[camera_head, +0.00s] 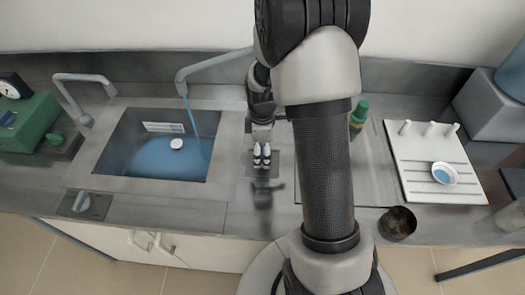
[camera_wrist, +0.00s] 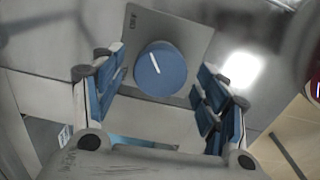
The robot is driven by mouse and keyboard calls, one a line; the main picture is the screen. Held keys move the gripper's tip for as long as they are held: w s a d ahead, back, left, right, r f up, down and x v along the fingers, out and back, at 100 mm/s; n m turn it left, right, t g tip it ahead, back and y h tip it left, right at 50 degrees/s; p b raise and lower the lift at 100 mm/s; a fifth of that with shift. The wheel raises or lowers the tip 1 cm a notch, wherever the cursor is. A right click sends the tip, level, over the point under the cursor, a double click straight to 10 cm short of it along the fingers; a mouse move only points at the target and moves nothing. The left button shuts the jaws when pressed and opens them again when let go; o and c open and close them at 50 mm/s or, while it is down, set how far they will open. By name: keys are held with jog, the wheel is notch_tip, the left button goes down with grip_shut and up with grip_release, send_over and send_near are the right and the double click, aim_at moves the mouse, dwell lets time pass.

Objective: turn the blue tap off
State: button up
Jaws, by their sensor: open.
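The blue tap's round knob (camera_wrist: 161,69) shows in the wrist view on a grey plate (camera_wrist: 197,38), with a white mark across its face. My gripper (camera_wrist: 156,68) is open, its blue-padded fingers to the left and right of the knob, apart from it in the picture. In the head view my gripper (camera_head: 262,156) points down over a grey plate to the right of the sink, and the knob is hidden there. Water runs from the right spout (camera_head: 212,64) into the sink (camera_head: 114,148), which holds blue water.
A second knob (camera_head: 82,202) sits on a plate at the sink's front left, and a left spout (camera_head: 80,77) stands behind it. A green bottle (camera_head: 358,118), a white rack (camera_head: 410,160) with a small dish (camera_head: 443,174), and a brown bowl (camera_head: 398,223) stand to the right.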

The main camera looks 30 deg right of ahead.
jog(key=shift+c, duration=0.3)
jog(key=c, duration=1)
jog(key=m+p, duration=0.1)
jog(key=m, duration=0.2)
jog(key=shift+m, duration=0.4)
jog(key=shift+m+p, duration=0.5)
jog(key=shift+m, duration=1.2)
jog(key=o, duration=1.1)
jog(key=shift+c, duration=0.2)
